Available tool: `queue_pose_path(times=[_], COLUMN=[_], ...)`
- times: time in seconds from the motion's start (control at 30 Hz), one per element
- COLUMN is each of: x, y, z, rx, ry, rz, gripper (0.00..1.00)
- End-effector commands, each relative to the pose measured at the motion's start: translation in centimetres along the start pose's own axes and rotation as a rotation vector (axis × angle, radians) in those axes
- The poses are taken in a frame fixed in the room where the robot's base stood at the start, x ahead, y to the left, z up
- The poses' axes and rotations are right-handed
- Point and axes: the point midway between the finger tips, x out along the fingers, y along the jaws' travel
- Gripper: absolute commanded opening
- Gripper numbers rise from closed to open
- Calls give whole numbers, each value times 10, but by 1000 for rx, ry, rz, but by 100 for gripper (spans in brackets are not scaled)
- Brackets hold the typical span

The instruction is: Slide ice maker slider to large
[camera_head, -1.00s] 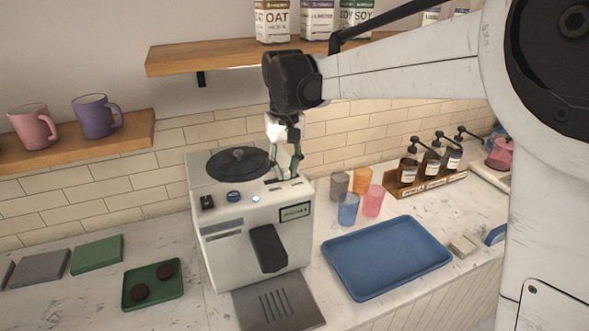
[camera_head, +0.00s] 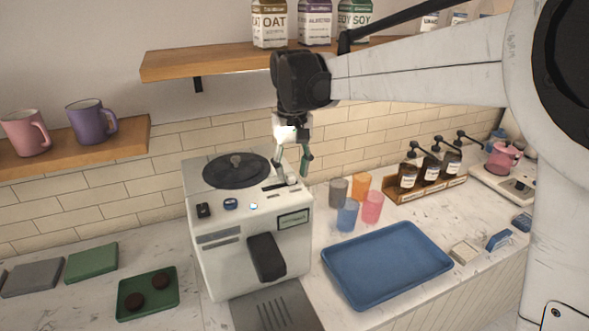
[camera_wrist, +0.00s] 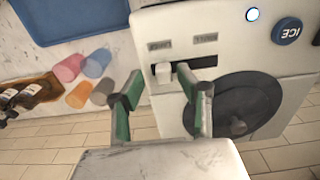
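The white ice maker (camera_head: 222,262) stands on the counter. Its slider knob (camera_head: 292,179), a small pale block, sits at the right end of the dark slot on the machine's top in the head view. In the wrist view the knob (camera_wrist: 163,73) is at the left end of the slot (camera_wrist: 197,63), by one of two small upside-down labels I cannot read surely. My gripper (camera_head: 293,168) is over this end of the slot, its green-padded fingers spread. In the wrist view my gripper (camera_wrist: 158,82) has a finger on either side of the knob, with visible gaps.
A round dark lid (camera_head: 236,171) and a blue ICE button (camera_wrist: 287,31) are on the machine. Several coloured cups (camera_head: 347,214) and a blue tray (camera_head: 388,262) stand to its right. A wooden shelf (camera_head: 230,63) with cartons is above, behind my wrist.

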Motion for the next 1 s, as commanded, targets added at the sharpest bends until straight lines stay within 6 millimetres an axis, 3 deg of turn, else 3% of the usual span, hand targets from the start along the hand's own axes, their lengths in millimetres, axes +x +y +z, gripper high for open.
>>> queue_pose_path(times=[0.5,0.7,1.0], x=[-93,-110,-113], y=[0,1,0], z=[0,0,0], rx=[1,1,1], ry=[0,0,0], rz=[1,1,1], gripper=[35,35,35])
